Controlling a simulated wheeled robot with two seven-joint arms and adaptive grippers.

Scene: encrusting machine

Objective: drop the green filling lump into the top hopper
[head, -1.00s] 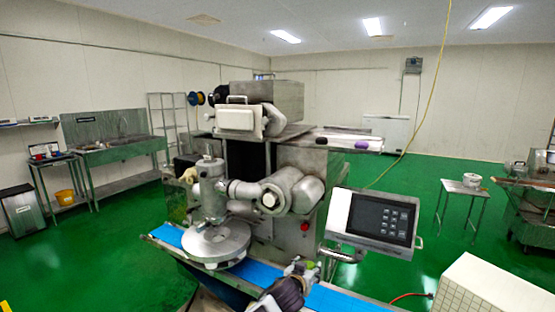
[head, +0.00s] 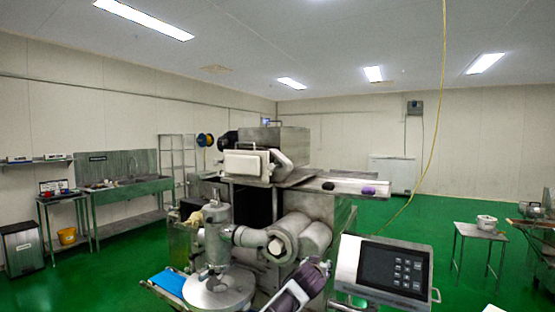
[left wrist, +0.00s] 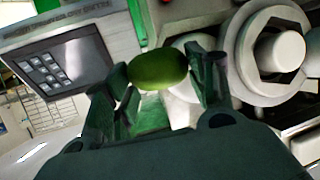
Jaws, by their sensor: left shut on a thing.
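The green filling lump (left wrist: 160,70) is a smooth oval between the two fingers of my left gripper (left wrist: 163,74) in the left wrist view. The gripper is shut on it. In the head view my left arm (head: 298,288) reaches up at the lower middle, between the machine's steel cylinders and its control panel; I cannot make out the lump there. The steel box (head: 283,140) on top of the machine looks like the top hopper; its inside is hidden. It stands above and beyond my gripper. My right gripper is not in view.
The control panel (head: 392,268) is close to the right of my arm, and it shows in the left wrist view. The steel cylinder (head: 285,240) is close on the left. A dark lump (head: 328,186) and a purple lump (head: 368,190) lie on the machine's side shelf.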

